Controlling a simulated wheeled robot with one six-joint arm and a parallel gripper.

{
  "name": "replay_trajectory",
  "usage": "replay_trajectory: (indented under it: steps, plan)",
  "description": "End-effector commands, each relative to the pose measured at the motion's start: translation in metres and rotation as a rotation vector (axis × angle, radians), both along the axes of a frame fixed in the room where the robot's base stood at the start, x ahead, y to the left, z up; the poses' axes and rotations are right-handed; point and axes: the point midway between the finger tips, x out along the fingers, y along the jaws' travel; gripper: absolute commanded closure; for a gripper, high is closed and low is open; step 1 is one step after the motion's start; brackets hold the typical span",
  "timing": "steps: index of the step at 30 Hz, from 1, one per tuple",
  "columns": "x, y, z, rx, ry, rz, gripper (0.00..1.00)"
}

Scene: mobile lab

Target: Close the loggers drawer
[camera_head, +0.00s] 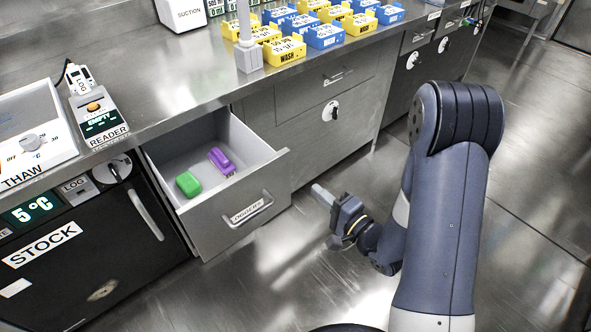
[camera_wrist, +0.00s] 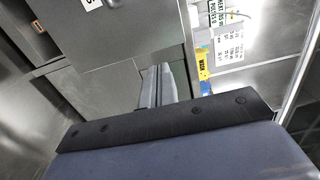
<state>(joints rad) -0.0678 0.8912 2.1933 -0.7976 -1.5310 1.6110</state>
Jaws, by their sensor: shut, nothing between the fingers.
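The loggers drawer (camera_head: 232,217) stands pulled out of the cabinet under the bench in the head view. Its front panel carries a label and a bar handle (camera_head: 247,212). Inside it lie a green logger (camera_head: 188,184) and a purple logger (camera_head: 221,161). My gripper (camera_head: 319,193) is to the right of the drawer front, apart from it, pointing toward the cabinet at the upper left. It is shut and empty. In the wrist view the gripper fingers (camera_wrist: 156,85) show close together beyond my dark wrist part.
A black fridge marked STOCK (camera_head: 80,255) stands left of the drawer. A closed drawer (camera_head: 330,82) with a keyed lock is to the right. The bench holds a reader (camera_head: 98,115) and several yellow and blue boxes (camera_head: 326,37). The floor (camera_head: 275,285) before the drawer is clear.

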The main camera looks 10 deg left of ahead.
Motion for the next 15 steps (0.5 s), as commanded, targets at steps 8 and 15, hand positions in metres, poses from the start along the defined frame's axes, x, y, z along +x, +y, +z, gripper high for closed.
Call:
replay_trajectory:
  steps: [8, 15]
  plan:
    - [0.036, 0.044, 0.000, 0.001, -0.003, 0.004, 1.00]
    - [0.057, 0.068, 0.000, 0.001, -0.001, 0.001, 1.00]
